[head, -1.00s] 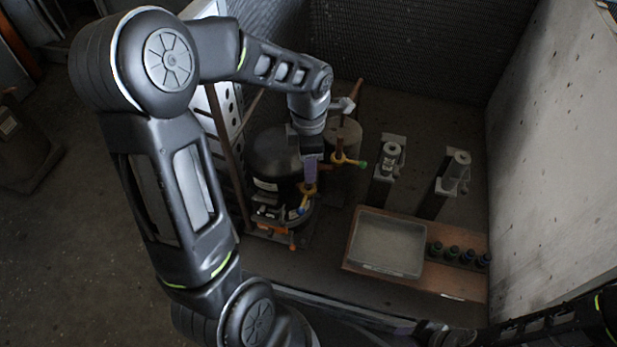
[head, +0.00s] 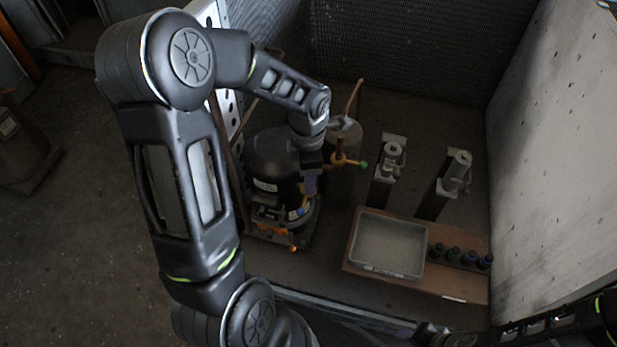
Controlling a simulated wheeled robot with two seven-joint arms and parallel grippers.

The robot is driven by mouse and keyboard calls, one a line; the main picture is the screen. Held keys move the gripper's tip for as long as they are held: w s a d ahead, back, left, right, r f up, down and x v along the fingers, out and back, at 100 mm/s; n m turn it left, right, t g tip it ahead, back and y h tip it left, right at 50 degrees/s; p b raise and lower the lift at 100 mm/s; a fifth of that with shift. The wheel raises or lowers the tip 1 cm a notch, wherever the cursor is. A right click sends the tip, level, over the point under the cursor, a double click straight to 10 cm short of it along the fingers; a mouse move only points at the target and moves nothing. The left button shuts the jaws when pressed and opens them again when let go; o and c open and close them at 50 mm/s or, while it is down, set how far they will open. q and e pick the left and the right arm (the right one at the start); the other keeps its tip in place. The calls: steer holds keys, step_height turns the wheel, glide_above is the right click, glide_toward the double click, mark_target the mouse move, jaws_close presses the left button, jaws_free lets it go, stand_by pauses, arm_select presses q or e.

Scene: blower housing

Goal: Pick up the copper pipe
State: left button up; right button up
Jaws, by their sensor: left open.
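A thin copper-coloured pipe (head: 354,97) rises at a slant from behind the grey cylinder (head: 349,132). A brass fitting (head: 347,161) with a green end and a short copper-coloured upright stands just right of my left wrist. My left gripper (head: 309,187) is open and points down beside the black rounded compressor (head: 272,160), over its right side. Its fingers are dark and small, and my wrist hides part of what lies behind. I see nothing held in it. Part of my right arm shows at the bottom right, but its gripper's jaws are not clear.
A grey tray (head: 388,247) lies on a brown board (head: 462,277), with several dark bottles (head: 454,255) to its right. Two clamp-like stands (head: 388,170) (head: 447,185) are behind the tray. A concrete wall (head: 555,140) bounds the right, and a dark mesh wall (head: 415,45) the back.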

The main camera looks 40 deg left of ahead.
arm_select(q)
steer(key=shift+c, duration=0.5)
jaws_close()
